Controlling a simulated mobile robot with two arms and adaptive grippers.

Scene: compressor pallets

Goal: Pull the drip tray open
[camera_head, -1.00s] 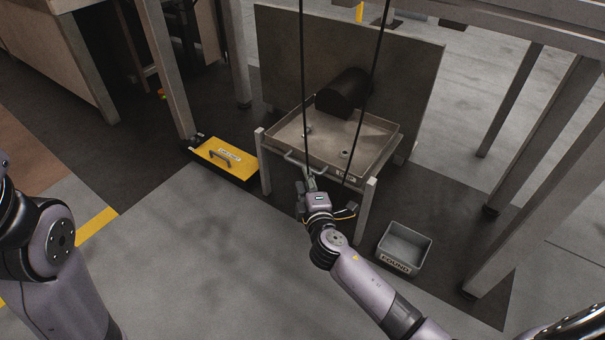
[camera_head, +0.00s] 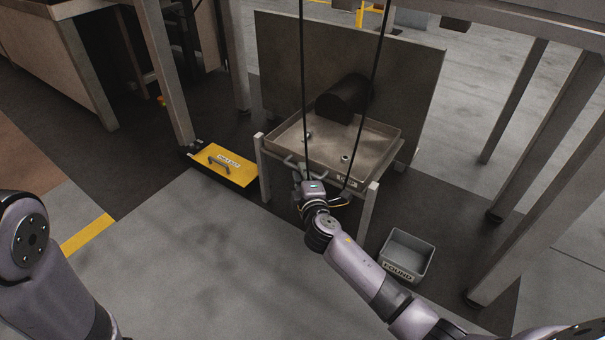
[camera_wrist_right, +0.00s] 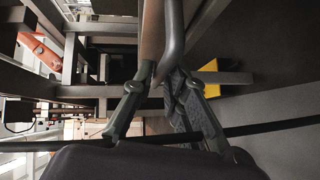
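The drip tray (camera_head: 375,152) is a shallow metal pan set in a low metal stand under the machine. Its grey bar handle (camera_head: 290,160) sticks out at the front left. My right gripper (camera_head: 300,178) is at this handle, partly hiding it. In the right wrist view its fingers (camera_wrist_right: 160,78) converge on either side of the handle bar (camera_wrist_right: 170,45) and appear closed on it. The contact is partly hidden. My left arm shows at the left edge of the head view; its gripper is out of view.
A dark cylinder (camera_head: 343,95) is above the tray. Metal posts (camera_head: 545,185) flank the stand. The floor in front is clear.

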